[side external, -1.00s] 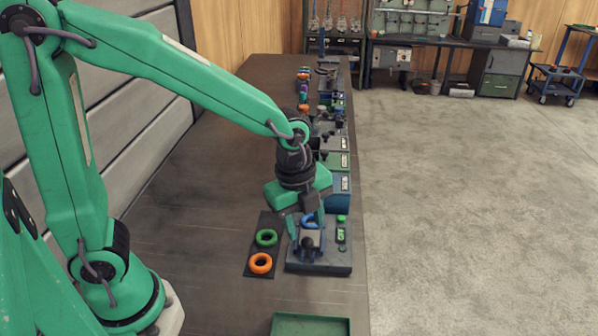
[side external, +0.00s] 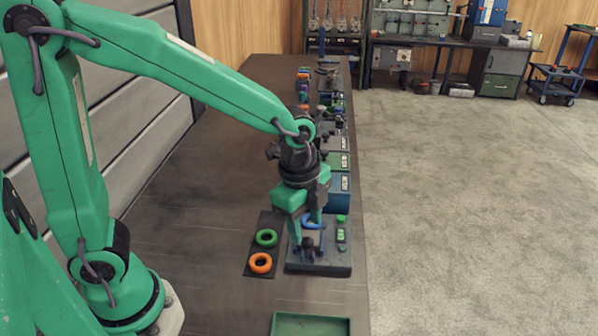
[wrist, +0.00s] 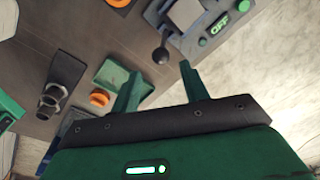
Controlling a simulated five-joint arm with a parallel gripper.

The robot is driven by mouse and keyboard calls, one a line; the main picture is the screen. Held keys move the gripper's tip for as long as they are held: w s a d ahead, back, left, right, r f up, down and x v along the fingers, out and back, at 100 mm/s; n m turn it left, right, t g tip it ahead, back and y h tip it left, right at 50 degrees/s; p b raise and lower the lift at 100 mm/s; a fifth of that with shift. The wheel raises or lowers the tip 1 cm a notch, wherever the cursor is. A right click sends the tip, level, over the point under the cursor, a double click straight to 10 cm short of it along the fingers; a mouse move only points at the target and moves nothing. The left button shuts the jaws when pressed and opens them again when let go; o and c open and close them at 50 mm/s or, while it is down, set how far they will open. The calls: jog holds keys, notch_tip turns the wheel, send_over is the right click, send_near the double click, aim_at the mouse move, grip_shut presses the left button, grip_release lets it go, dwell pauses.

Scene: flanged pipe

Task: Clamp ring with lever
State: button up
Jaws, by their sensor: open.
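The clamp fixture (side external: 335,262) is a dark grey plate at the near right of the bench. A blue ring (side external: 313,223) sits on it, partly hidden by my gripper. A dark lever with a ball knob (wrist: 160,54) stands at its front left; it also shows in the side view (side external: 308,243). A green OFF display (wrist: 221,23) is on the fixture in the wrist view. My gripper (wrist: 159,70) is open and empty, pointing down over the fixture. In the wrist view the knob shows between and just beyond the fingertips. I cannot tell whether they touch it.
A dark board with a green ring (side external: 266,238) and an orange ring (side external: 260,263) lies left of the fixture. A green tray (side external: 311,317) stands at the front edge of the picture. Boxes and other stations (side external: 338,190) line the bench behind. The bench left of the board is clear.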

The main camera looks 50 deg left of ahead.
aim_at(307, 238)
jog(key=shift+w+a+f, duration=0.1)
jog(key=shift+w+f, duration=0.1)
jog(key=shift+f, duration=1.5)
jog(key=shift+w+f, duration=0.15)
jog(key=shift+f, duration=1.5)
grip_shut()
